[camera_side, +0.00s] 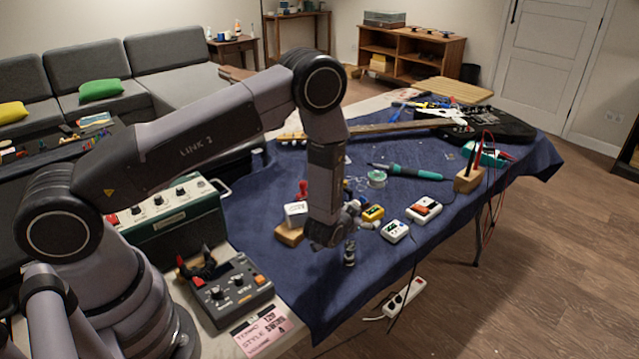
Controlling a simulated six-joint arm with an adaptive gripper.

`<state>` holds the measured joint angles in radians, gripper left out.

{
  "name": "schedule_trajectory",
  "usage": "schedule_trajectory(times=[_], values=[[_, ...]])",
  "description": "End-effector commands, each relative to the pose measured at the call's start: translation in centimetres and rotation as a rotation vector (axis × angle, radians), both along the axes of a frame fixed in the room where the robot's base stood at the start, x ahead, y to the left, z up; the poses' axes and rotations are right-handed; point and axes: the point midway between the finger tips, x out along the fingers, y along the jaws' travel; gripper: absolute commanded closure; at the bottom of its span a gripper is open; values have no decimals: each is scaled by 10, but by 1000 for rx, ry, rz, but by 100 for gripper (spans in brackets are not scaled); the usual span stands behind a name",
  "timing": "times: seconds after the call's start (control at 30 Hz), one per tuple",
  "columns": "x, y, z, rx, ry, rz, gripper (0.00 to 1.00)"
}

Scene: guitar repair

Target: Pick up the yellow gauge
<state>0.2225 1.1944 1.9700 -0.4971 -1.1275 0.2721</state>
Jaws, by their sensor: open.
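The yellow gauge (373,213), a small yellow block with a dark face, lies on the blue cloth (300,270) near the middle of the side view. My gripper (353,234) is over the cloth at the front left of the gauge, close to it in the picture. Its fingers are apart, with nothing seen between them. I cannot tell the exact gap or height between gripper and gauge. My wrist hides part of the cloth to the left of the gauge.
A white box on a wooden block (288,236) stands left of my wrist. Front cloth is clear.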

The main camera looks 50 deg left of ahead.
Motion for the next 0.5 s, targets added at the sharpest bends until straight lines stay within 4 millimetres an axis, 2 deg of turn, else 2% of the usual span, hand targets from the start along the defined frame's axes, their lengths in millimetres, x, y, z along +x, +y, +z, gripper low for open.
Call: schedule_trajectory(times=[0.27,0.5], values=[[20,7,-13,0,1,0,32],[49,16,-31,-1,1,1,32]])
